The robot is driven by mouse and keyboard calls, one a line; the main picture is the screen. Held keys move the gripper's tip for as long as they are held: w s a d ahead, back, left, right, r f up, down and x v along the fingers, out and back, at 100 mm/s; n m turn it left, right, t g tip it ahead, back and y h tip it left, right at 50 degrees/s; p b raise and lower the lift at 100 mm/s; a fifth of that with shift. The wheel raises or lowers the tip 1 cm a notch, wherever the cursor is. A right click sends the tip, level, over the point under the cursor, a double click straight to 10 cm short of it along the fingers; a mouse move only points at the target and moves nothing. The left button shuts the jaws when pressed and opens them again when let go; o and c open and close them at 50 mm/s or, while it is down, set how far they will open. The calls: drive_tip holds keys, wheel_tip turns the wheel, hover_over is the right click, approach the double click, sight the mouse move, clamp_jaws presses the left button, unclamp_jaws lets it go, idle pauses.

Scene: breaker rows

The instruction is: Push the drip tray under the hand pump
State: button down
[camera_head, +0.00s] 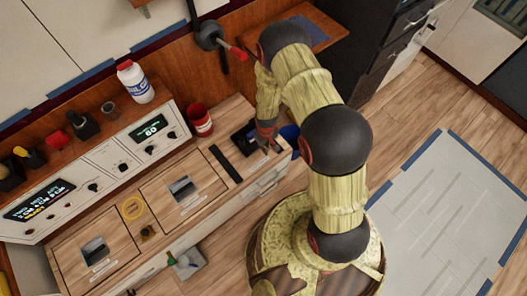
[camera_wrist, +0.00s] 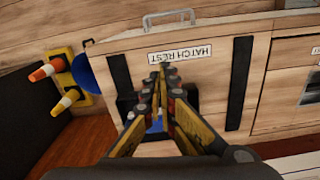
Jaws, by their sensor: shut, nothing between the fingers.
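My gripper (camera_head: 268,143) is shut and empty, pointing down at the right end of the wooden counter. In the wrist view its fingertips (camera_wrist: 162,80) meet in front of a black object. This dark, tray-like object (camera_head: 243,138) lies on the counter just left of the gripper; it also shows in the wrist view (camera_wrist: 126,103), partly hidden by the fingers, with a blue patch. It may be the drip tray; I cannot tell whether the gripper touches it. A black wall fixture with a red handle (camera_head: 208,37) may be the hand pump, but I cannot be sure.
A control panel (camera_head: 110,160) runs along the back.

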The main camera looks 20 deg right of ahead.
sight(261, 154)
wheel_tip(261, 154, down, 10)
drive_tip(key=b, duration=0.3)
drive_tip(key=shift+s+r, duration=0.1)
drive_tip(key=shift+r, duration=0.05)
drive_tip(key=w, duration=0.2)
drive_tip(key=shift+w+a+r+b, duration=0.1)
drive_tip(key=shift+w+a+b, duration=0.2)
drive_tip(key=shift+b, duration=0.1)
drive_tip(key=shift+w+a+r, duration=0.1)
drive_tip(key=shift+w+a, duration=0.05)
drive_tip(key=shift+w, duration=0.55)
